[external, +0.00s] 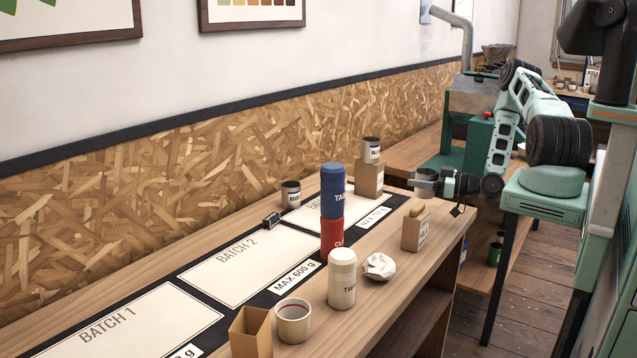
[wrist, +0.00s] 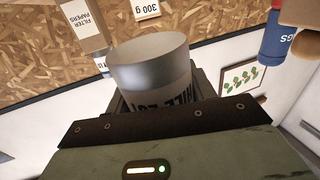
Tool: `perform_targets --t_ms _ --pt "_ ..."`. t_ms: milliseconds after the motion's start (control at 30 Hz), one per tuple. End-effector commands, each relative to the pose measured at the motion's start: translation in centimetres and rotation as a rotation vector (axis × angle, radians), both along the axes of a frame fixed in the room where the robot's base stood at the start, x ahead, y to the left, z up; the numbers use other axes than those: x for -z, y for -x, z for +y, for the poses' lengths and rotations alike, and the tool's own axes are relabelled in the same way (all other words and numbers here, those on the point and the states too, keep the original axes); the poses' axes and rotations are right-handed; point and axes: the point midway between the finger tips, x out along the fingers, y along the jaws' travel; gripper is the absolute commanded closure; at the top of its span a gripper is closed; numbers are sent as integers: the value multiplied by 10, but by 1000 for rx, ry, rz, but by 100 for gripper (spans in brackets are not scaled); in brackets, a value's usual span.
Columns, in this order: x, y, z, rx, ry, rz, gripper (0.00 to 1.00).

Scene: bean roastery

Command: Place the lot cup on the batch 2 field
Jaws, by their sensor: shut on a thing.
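My gripper (external: 416,181) is shut on the grey metal lot cup (wrist: 150,68), which fills the middle of the wrist view. Its dark lettering is partly hidden by the jaws. In the external view the held cup (external: 426,175) looks small, raised beside the far right end of the counter. The batch 2 field (external: 240,270) is a pale rectangle in the middle of the black mat, left of my gripper and well apart from it. Its visible surface is bare.
A blue can (external: 333,190) stands on a red can (external: 332,236) between gripper and field. A cream canister (external: 342,280), crumpled paper (external: 379,266) and tan block (external: 416,228) line the front. Another cup (external: 371,150) tops a box (external: 369,182). A dark small object (external: 271,220) sits at the field's back edge.

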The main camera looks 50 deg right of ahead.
Motion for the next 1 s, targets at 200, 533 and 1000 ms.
perform_targets --t_ms 200,533,1000 --pt "-7 39 1 -35 -2 0 75" --pt "-9 46 3 -47 0 0 75" --pt "43 46 4 -46 -3 0 75"
